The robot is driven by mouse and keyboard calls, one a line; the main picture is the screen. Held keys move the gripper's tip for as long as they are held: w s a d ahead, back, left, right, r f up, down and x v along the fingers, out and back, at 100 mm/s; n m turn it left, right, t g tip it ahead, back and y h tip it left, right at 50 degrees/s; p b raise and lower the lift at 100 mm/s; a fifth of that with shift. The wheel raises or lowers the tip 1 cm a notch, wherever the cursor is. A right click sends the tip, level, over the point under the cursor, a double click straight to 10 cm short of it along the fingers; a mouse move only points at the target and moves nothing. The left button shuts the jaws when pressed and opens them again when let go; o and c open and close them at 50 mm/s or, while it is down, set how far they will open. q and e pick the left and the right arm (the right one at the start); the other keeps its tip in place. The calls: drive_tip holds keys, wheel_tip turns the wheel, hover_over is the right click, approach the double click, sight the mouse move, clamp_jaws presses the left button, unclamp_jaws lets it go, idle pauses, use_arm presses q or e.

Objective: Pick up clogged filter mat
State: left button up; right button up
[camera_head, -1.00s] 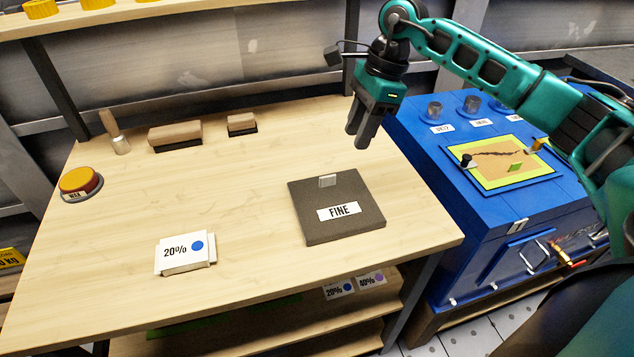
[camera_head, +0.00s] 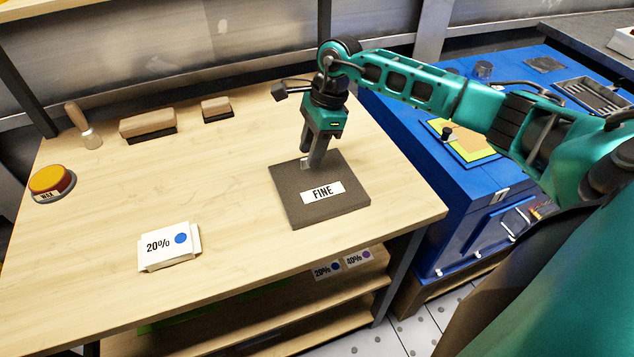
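A dark grey square mat (camera_head: 290,207) with a white "FINE" label lies flat on the wooden workbench, right of its middle. It is the only filter-like mat in view. A small pale tab (camera_head: 305,164) stands up near its far edge. My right gripper (camera_head: 311,163) points straight down over that far edge, its fingertips at the tab. The two fingers look slightly apart, and the near one partly covers the tab. Whether they touch the tab or mat cannot be told. My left gripper is not in view.
A white "20%" card block (camera_head: 160,247) lies at the front of the bench. A yellow button (camera_head: 50,180), a brush (camera_head: 83,125) and two wood-topped blocks (camera_head: 148,123) (camera_head: 216,107) stand along the left and back. A blue cabinet (camera_head: 475,200) stands to the right.

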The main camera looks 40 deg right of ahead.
drive_tip(key=shift+x, duration=0.85)
drive_tip(key=shift+d, duration=0.1)
drive_tip(key=shift+c, duration=0.3)
clamp_jaws()
